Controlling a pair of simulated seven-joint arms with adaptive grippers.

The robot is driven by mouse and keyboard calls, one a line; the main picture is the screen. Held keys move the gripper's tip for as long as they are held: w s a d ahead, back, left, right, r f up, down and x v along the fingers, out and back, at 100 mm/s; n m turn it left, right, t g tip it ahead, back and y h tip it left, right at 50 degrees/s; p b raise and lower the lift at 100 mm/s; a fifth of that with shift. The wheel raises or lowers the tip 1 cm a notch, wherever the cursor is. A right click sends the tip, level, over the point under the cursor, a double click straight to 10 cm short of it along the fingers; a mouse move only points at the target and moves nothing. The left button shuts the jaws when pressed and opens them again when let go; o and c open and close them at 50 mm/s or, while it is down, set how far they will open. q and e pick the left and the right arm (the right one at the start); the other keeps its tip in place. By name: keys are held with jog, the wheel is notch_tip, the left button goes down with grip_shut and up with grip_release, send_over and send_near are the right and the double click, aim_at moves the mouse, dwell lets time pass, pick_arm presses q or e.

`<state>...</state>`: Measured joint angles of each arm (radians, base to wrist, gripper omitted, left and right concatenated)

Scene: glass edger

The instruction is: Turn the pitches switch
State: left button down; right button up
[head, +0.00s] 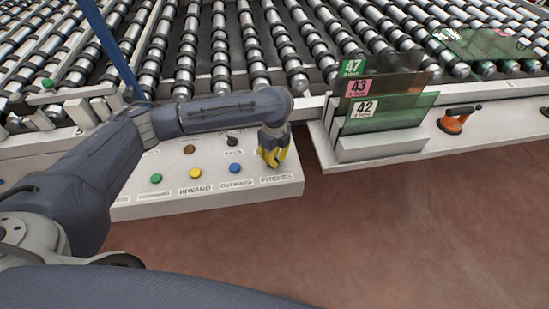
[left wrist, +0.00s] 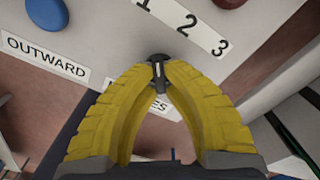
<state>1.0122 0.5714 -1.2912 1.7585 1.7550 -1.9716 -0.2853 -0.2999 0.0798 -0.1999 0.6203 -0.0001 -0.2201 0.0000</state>
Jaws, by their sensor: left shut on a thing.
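The pitches switch (left wrist: 158,72) is a small dark knob with a pale line on top, on the white control panel (left wrist: 110,30). Its label is partly hidden behind my fingers, and the scale above it shows 1, 2, 3. In the left wrist view my left gripper (left wrist: 159,66) has its yellow fingertips closed on the knob from both sides. In the head view my left gripper (head: 274,158) points down at the right end of the panel, above the PITCHES label (head: 276,179), and it hides the knob. My right gripper is in neither view.
Left of the switch are a blue button (head: 235,168), a yellow button (head: 193,177), a green button (head: 155,178) and a dark knob (head: 232,140). Glass sheets (head: 390,110) stand in a rack to the right. Rollers (head: 290,65) lie behind; an orange-based tool (head: 453,124) rests at right.

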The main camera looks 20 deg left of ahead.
pick_arm(q)
jog(key=m, duration=0.4)
jog(key=shift+s+a+m, duration=0.1)
jog(key=shift+m, duration=1.4)
jog(key=c, duration=1.5)
grip_release()
jog(key=shift+r, duration=0.1)
notch_tip(320, 180, up, 12)
jog(key=shift+f, duration=0.1)
